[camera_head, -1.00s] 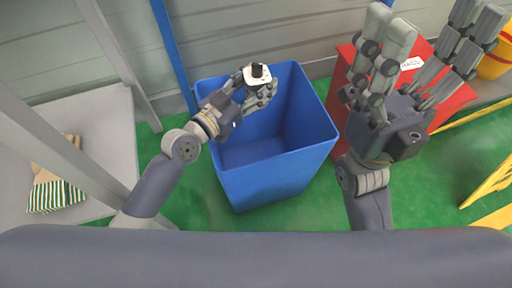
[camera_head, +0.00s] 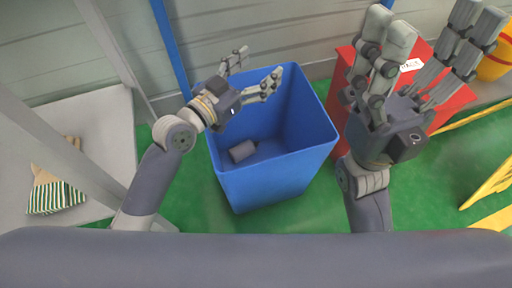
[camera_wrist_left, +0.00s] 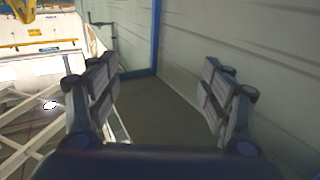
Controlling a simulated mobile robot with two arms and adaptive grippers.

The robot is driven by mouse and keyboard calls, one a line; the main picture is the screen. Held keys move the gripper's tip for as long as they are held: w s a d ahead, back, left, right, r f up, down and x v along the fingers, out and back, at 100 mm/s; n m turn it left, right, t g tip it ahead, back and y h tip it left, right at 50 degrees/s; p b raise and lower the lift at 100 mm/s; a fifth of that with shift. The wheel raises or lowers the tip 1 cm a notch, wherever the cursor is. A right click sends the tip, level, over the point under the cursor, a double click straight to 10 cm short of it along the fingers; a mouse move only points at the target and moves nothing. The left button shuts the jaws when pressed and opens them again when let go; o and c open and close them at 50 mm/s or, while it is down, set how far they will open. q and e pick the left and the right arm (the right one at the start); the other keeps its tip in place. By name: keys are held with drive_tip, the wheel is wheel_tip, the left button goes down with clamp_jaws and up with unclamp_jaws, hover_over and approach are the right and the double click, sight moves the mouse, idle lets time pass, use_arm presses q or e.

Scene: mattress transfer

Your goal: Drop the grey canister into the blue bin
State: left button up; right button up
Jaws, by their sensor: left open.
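The blue bin (camera_head: 275,180) stands on the green floor in the middle of the head view. A grey canister (camera_head: 242,151) lies tilted at the bottom of the bin, near its left wall. My left gripper (camera_head: 255,68) is open and empty above the bin's back left rim, with its fingers spread. In the left wrist view the left gripper (camera_wrist_left: 160,100) also shows its fingers wide apart with nothing between them. My right gripper (camera_head: 415,50) is raised at the right with its fingers spread, and I see nothing held in it.
A red box (camera_head: 452,106) stands behind my right gripper. A yellow bucket (camera_head: 495,65) is at the far right, near yellow rails (camera_head: 490,183). A grey shelf (camera_head: 95,125) at the left holds a striped cloth item (camera_head: 55,196). Green floor is free in front.

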use_arm(q)
wheel_tip(320, 180, up, 5)
idle(0.7)
